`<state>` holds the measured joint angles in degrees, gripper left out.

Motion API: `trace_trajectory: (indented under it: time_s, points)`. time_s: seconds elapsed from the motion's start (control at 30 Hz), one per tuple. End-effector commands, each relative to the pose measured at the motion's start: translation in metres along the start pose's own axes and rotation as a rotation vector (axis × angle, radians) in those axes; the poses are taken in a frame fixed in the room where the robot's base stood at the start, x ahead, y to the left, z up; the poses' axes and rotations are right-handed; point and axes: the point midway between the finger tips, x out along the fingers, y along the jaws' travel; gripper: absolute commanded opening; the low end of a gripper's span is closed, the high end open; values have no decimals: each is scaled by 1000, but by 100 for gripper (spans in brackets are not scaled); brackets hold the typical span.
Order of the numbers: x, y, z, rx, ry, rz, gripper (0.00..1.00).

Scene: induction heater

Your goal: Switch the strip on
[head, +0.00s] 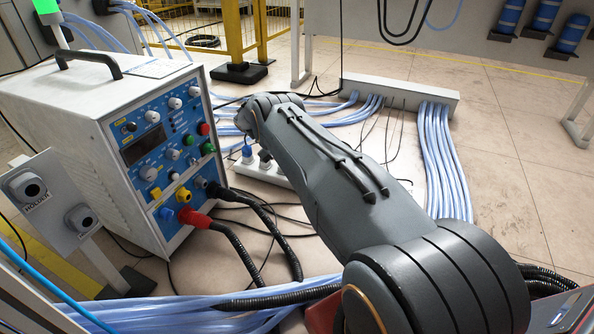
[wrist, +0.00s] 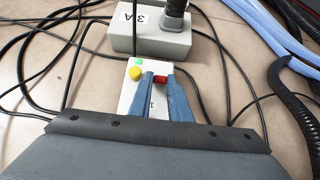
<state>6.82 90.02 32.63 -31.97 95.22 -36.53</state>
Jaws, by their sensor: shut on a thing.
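The white strip (head: 262,172) lies on the floor beside the heater in the head view, partly hidden by my arm. In the wrist view, a pale grey block marked 3A (wrist: 150,42) has a dark plug standing in it. Just below it is a white panel (wrist: 128,98) with a yellow button (wrist: 136,73) and a small green spot. My gripper (wrist: 161,80) has its blue fingers over this panel, with the tips on either side of a small red part (wrist: 161,79), shut on it. The red part looks like a switch, mostly hidden.
The white heater cabinet (head: 150,140) with knobs stands at left, a red-ended black cable (head: 235,250) leading from it. Thin black cords lie around the strip. Pale blue hoses (head: 440,160) run along the floor at right. Open floor lies beyond them.

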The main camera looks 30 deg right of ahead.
Motion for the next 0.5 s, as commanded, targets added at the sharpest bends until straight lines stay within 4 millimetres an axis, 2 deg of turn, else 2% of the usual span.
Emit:
trace_trajectory:
  time_s: [0.5]
  points:
    - [-2, 1, -3, 1, -37, 6, 0]
